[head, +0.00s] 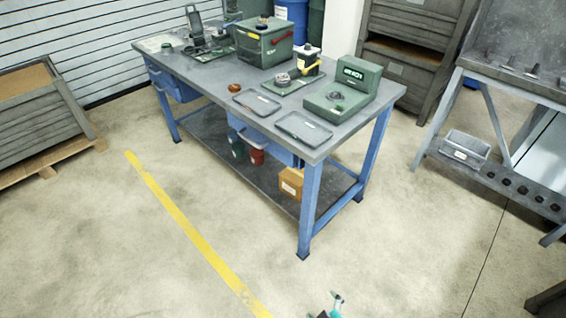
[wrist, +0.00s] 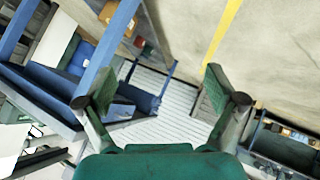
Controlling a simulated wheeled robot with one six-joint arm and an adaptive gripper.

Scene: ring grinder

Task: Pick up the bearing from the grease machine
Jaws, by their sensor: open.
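A blue-legged workbench (head: 222,73) stands in the middle of the head view. A green unit with a tall back box (head: 362,73) sits near its right end, with a round grey ring-shaped part (head: 337,97) on its low front. Left of it, a green plate carries a grey round part (head: 283,79) beside a yellow and black device (head: 307,60). I cannot tell which unit is the grease machine. My gripper (wrist: 160,80) is open and empty in the wrist view, well away from the bench top. Only a small piece of my arm shows at the head view's bottom edge.
Two shallow trays (head: 304,128) lie at the bench's front edge, near a small brown ring (head: 234,88). A green case (head: 262,42) stands behind. A grey rack (head: 466,150) is at right, a wooden crate (head: 38,112) at left. The floor in front is clear.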

